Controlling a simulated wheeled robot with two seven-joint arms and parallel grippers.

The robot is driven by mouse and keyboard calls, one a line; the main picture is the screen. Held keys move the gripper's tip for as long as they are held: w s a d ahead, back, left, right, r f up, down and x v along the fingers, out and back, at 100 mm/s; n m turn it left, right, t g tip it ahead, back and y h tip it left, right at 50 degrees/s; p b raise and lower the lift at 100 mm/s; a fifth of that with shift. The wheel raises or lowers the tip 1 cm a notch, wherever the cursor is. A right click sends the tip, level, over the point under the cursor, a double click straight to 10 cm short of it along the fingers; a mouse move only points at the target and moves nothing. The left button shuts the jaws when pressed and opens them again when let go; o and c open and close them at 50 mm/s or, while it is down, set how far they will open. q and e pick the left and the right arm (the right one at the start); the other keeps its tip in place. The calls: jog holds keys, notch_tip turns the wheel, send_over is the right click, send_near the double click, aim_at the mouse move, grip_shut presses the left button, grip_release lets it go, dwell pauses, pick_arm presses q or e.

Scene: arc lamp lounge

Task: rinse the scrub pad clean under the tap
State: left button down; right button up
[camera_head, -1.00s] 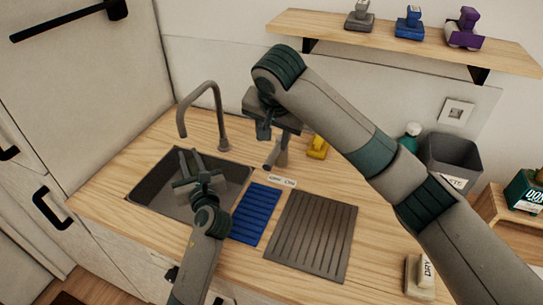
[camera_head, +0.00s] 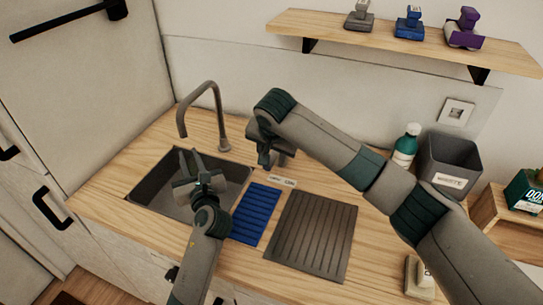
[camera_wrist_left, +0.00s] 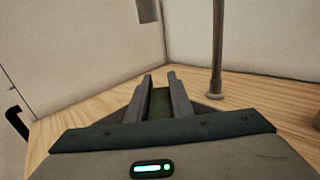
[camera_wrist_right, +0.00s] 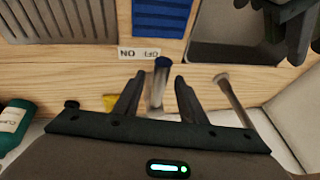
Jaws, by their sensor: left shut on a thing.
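The tap (camera_head: 212,100) arches over the sink (camera_head: 150,190); no water shows from its spout. My left gripper (camera_head: 186,160) is over the sink near the spout. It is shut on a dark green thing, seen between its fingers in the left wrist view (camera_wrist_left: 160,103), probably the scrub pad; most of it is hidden. My right gripper (camera_head: 268,160) is low by the OFF/ON label (camera_head: 283,181). In the right wrist view, a grey lever with a blue tip (camera_wrist_right: 159,85) stands between its open fingers, with gaps on both sides.
A blue ribbed mat (camera_head: 255,215) and a grey draining board (camera_head: 312,235) lie right of the sink. A bottle (camera_head: 405,148) and a grey waste bin (camera_head: 447,165) stand at the back right. A shelf (camera_head: 400,42) hangs above.

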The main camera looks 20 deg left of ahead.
jog(key=shift+c, duration=0.5)
grip_shut()
jog(key=shift+w+d+n+y, duration=0.1)
jog(key=shift+d+n+y, duration=0.3)
jog(key=shift+d+n, duration=0.7)
jog(key=shift+a, duration=0.15)
jog(key=shift+o, duration=0.5)
grip_release()
jog(key=shift+r, duration=0.1)
jog(key=v, duration=1.1)
jog(key=shift+r, duration=0.35)
